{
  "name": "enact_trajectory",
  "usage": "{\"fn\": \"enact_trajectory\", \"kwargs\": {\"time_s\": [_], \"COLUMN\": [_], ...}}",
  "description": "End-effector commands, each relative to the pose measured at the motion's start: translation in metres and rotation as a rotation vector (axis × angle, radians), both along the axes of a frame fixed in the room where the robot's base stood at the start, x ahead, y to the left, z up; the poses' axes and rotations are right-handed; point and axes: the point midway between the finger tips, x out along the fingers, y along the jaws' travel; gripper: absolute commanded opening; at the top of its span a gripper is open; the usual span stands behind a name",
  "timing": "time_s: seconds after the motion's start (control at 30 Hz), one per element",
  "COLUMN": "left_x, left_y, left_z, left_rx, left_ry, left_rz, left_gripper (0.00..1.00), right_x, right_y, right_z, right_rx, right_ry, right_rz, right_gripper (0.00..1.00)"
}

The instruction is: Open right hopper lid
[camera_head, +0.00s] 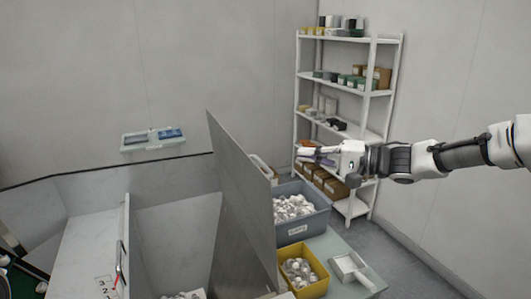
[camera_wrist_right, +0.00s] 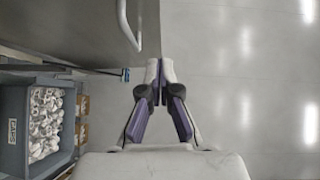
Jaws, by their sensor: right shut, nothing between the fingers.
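The right hopper lid (camera_head: 240,205) is a large grey metal panel standing steeply raised and tilted in the head view. Below and left of it the hopper's bin (camera_head: 178,240) is open, with some white parts at its bottom edge. In the right wrist view the lid (camera_wrist_right: 65,25) fills the upper left, and its white bar handle (camera_wrist_right: 128,25) is just left of the fingers. My right gripper (camera_head: 303,153) is right of the lid, shut and empty; its purple-grey fingers meet in the wrist view (camera_wrist_right: 159,68), apart from the handle. My left gripper is out of view.
A grey bin of white caps (camera_head: 318,220), a yellow bin (camera_head: 317,285) and a white tray (camera_head: 350,268) stand on a table right of the lid. A white shelf rack (camera_head: 371,85) stands behind my right arm. Open floor (camera_wrist_right: 250,100) lies right of the gripper.

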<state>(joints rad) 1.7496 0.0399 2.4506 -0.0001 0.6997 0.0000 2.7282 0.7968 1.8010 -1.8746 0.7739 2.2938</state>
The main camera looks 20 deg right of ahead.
Motion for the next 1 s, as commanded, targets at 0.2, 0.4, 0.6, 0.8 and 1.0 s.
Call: {"fn": "enact_trajectory", "kwargs": {"time_s": [0.2,0.4,0.6,0.8,1.0], "left_x": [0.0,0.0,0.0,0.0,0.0], "left_y": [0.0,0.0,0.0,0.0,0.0], "left_z": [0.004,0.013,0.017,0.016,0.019], "left_rx": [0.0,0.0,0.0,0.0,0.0], "left_ry": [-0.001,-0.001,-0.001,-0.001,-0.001], "left_rz": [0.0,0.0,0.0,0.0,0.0], "left_gripper": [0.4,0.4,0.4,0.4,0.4], "right_x": [0.033,0.049,0.048,0.048,0.047], "right_y": [0.036,0.07,0.091,0.093,0.096], "right_z": [-0.004,-0.004,-0.007,-0.007,-0.006], "right_rx": [-0.007,-0.001,0.001,0.001,0.0], "right_ry": [0.004,0.002,0.001,-0.001,0.0], "right_rz": [0.003,0.004,0.001,0.0,0.001], "right_gripper": [0.0,0.0,0.0,0.0,0.0]}}
